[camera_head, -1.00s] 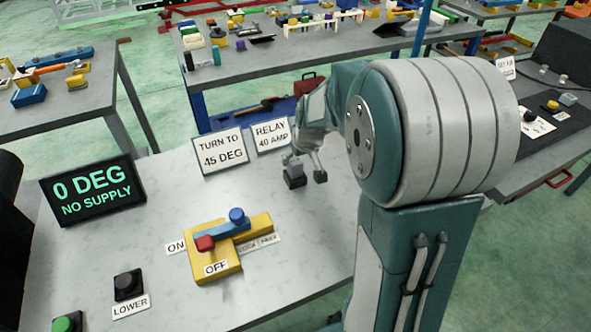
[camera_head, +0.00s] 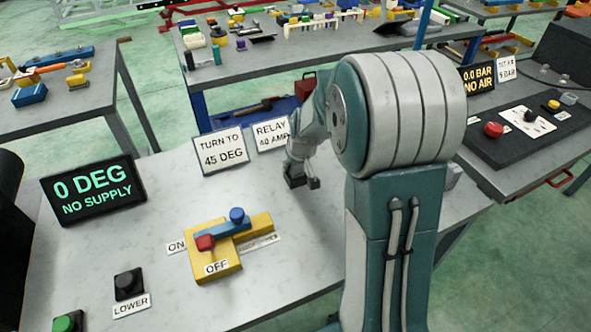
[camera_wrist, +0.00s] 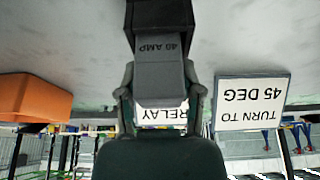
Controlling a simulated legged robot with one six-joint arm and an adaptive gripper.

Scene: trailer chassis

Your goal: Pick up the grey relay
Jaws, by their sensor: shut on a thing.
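The grey relay (camera_wrist: 172,78), lettered "40 AMP", shows in the wrist view between the two fingers of my gripper (camera_wrist: 160,93). The fingers are shut on its sides. A black block (camera_wrist: 160,14) adjoins the relay at the top of that view; I cannot tell whether the relay is still seated in it. In the head view my gripper (camera_head: 303,178) is low over the grey bench (camera_head: 165,200), just in front of the "RELAY 40 AMP" sign (camera_head: 271,134).
The "TURN TO 45 DEG" sign (camera_head: 221,151) stands left of my gripper. A yellow base with a blue lever (camera_head: 222,231) lies in front of it. A display (camera_head: 92,190) reads "0 DEG NO SUPPLY". An orange bin (camera_wrist: 35,98) shows in the wrist view.

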